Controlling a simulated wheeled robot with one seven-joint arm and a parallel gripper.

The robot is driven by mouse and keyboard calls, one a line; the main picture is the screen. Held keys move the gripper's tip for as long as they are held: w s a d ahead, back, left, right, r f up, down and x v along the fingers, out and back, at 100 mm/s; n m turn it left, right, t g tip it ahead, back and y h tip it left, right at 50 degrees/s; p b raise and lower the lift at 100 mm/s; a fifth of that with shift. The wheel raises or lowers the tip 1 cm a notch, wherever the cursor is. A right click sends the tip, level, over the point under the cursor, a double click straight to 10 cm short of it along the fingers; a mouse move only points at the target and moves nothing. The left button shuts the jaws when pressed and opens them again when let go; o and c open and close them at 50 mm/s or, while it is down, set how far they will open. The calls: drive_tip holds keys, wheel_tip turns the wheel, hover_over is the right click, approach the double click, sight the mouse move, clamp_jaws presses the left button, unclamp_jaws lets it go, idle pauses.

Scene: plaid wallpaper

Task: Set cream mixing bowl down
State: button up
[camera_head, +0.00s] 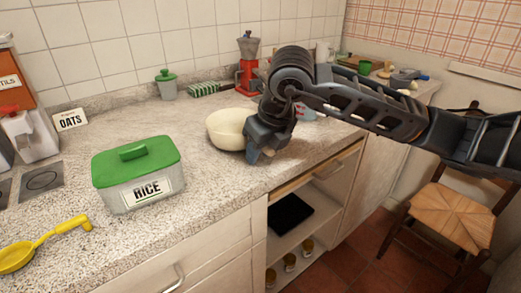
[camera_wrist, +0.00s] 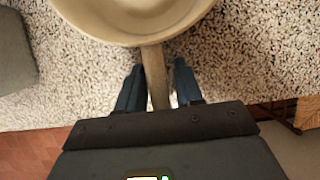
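The cream mixing bowl (camera_head: 228,128) is upright on the speckled counter in the head view, just left of my gripper (camera_head: 262,153). In the wrist view the bowl (camera_wrist: 135,30) fills the top middle. A narrow handle-like strip (camera_wrist: 155,72) runs from its rim down between my two dark fingers. My gripper (camera_wrist: 159,85) is open, with a finger on each side of the strip. A gap shows on the right side; the left finger is very close to the strip, and I cannot tell whether it touches. The bowl's right side is hidden behind my gripper in the head view.
A rice box (camera_head: 138,172) with a green lid stands left of the bowl. A yellow ladle (camera_head: 45,244) lies at the front left. The counter's front edge is near my gripper.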

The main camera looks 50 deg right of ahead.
drive_tip(key=shift+o, duration=0.9)
drive_tip(key=shift+r, duration=0.1)
drive_tip(key=v, duration=1.2)
drive_tip(key=shift+a, duration=0.1)
